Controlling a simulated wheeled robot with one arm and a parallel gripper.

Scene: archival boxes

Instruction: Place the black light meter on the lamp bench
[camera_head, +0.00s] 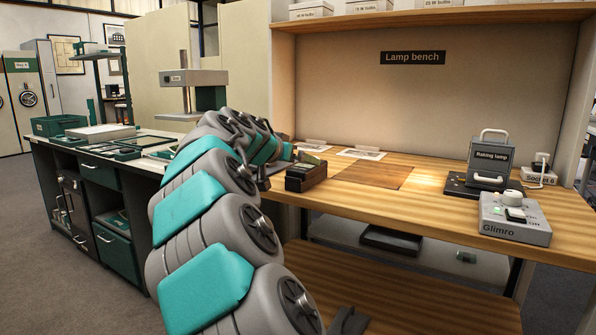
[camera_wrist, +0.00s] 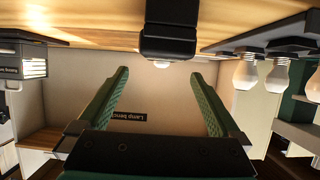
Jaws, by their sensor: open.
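A black object with a small pale dome (camera_wrist: 168,32), which looks like the light meter, shows in the wrist view against the wooden bench top. That view is upside down, so the dome points up. My gripper (camera_wrist: 159,73) is open, its two green fingers spread apart. The object lies toward the bench from the fingertips, and nothing shows clamped between them. The lamp bench (camera_head: 455,195) has a wooden top and a "Lamp bench" sign on its back panel.
A raking lamp (camera_head: 489,158) and a grey Glimro box (camera_head: 514,220) stand at the bench's right. Several bulbs (camera_wrist: 280,73) show in the wrist view. The bench middle is mostly clear.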

